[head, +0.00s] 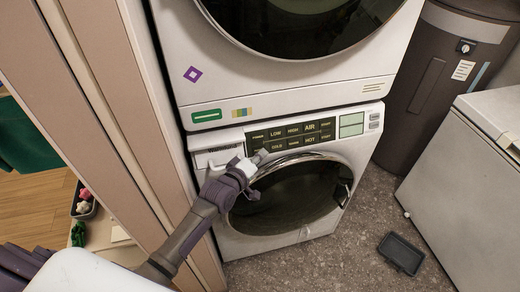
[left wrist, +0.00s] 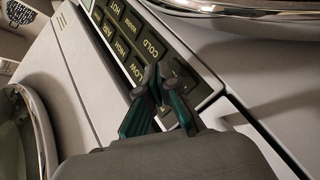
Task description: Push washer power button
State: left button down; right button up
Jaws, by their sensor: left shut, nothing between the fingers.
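The lower machine of the stack is the white washer (head: 290,232) with a round dark door. Its black control panel (head: 296,131) has two rows of buttons, with LOW, HIGH and AIR above COLD and others. My left gripper (head: 261,157) is shut and empty at the lower left end of the panel, partly covering the button left of COLD. In the left wrist view the closed fingertips (left wrist: 151,78) are beside COLD (left wrist: 152,48) and in front of the end button (left wrist: 178,73). I cannot tell if they touch it. My right gripper is not in view.
The upper machine (head: 285,80) sits directly above the panel. A beige wall edge (head: 115,120) stands close on the left. A brown cylinder (head: 435,85) and a white chest (head: 465,165) stand right. A dark tray (head: 401,253) lies on the floor.

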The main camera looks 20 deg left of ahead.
pick_arm(q)
jog(key=s+d+r+p, duration=0.2)
jog(key=s+d+p, duration=0.1)
jog(key=s+p, duration=0.1)
jog(key=shift+s+r+p, duration=0.2)
jog(key=shift+s+p, duration=0.1)
jog(key=shift+p, duration=0.3)
